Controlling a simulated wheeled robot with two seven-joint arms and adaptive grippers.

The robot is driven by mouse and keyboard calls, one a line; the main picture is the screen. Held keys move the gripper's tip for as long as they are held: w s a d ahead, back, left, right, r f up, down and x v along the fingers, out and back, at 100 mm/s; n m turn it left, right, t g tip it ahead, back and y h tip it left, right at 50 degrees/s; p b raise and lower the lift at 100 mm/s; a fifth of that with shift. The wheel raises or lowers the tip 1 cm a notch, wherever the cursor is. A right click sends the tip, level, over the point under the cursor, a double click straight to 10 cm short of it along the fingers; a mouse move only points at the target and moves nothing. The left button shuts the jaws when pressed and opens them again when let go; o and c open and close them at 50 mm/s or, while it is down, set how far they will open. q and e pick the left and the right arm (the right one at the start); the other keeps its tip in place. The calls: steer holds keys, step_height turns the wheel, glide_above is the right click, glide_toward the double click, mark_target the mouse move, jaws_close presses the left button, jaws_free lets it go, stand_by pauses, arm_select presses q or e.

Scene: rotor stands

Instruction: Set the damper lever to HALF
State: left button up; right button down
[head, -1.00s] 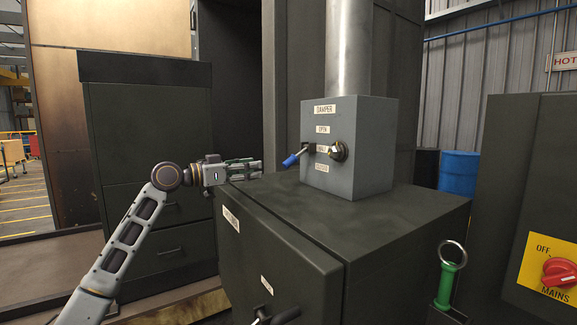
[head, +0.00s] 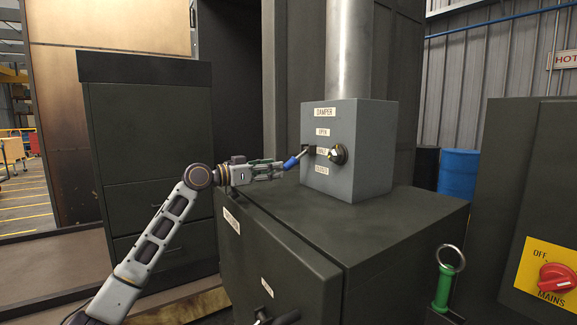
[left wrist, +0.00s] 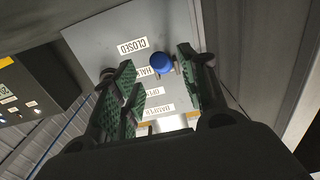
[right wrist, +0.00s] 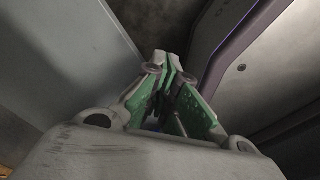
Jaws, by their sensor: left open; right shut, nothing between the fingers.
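The damper box (head: 345,180) is a grey box on a dark cabinet, with labels DAMPER, OPEN, HALF and CLOSED from top to bottom. The damper lever (head: 292,163) has a blue tip and sticks out to the left, its base near the HALF label, which it partly covers. My left gripper (head: 280,170) is open, its fingertips close to the blue tip. In the left wrist view the blue tip (left wrist: 162,63) shows between and beyond the green-padded fingers. I cannot tell whether a finger touches it. My right gripper (right wrist: 168,70) is shut and empty, seen only in its wrist view.
A green-handled ring (head: 444,280) and the red MAINS switch (head: 557,277) stand at right.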

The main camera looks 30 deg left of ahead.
mark_target(289, 166)
arm_select(q)
steer(key=p+x, duration=0.1)
steer(key=x, duration=0.4)
steer(key=shift+w+d+r, duration=0.1)
steer(key=shift+w+d, duration=0.3)
steer(key=shift+w, duration=0.2)
steer(key=shift+w+d, duration=0.1)
arm_select(e)
steer(key=shift+s+a+r, duration=0.4)
steer(key=shift+a+r, duration=0.4)
steer(key=shift+r, duration=0.05)
arm_select(q)
steer(key=shift+c, duration=0.3)
jaws_close()
steer(key=shift+p, duration=0.3)
arm_select(e)
steer(key=shift+w, duration=0.75)
